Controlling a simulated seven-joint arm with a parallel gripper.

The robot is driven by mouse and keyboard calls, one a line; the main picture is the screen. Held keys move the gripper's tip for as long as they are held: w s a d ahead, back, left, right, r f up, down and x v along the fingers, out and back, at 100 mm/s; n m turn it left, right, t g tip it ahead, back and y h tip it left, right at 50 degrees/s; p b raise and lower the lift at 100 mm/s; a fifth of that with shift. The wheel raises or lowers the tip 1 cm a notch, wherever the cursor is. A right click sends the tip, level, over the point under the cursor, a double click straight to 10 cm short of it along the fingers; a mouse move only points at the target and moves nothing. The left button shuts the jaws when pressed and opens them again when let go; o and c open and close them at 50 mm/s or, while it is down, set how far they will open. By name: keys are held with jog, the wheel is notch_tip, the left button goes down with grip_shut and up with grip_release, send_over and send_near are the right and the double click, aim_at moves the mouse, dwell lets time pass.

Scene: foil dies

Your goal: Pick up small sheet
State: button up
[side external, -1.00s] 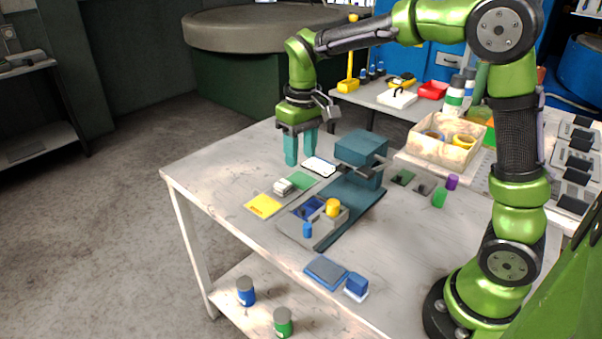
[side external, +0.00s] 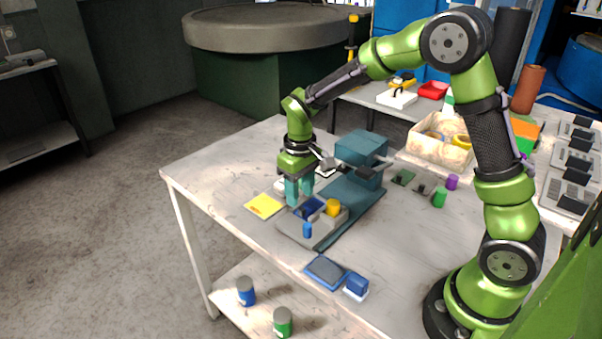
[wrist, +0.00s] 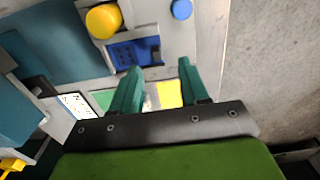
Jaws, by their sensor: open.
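A flat yellow sheet (side external: 263,206) lies on the table left of my gripper, with an orange mark on it. It also shows between my fingers in the wrist view (wrist: 168,94). A green sheet (wrist: 103,98) lies beside it, hidden behind my gripper in the side view. A white card with dark dots (wrist: 76,104) lies farther left in the wrist view. I cannot tell which one is the small sheet. My gripper (side external: 299,200) has teal fingers, apart and empty, pointing down beside the grey tray (side external: 292,228). A blue recess (wrist: 130,52) is in that tray.
A yellow cylinder (side external: 333,207) and a small blue cylinder (side external: 307,230) stand at the tray. A teal block (side external: 361,148) rises behind on a teal base. A blue-grey pad (side external: 326,270) lies near the front edge. The table's left part is clear.

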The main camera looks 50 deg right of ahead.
aim_at(302, 208)
jog(key=f, duration=0.4)
jog(key=shift+s+d+f, duration=0.1)
jog(key=shift+d+f, duration=0.1)
jog(key=shift+f, duration=0.05)
jog(key=shift+c, duration=0.2)
grip_shut()
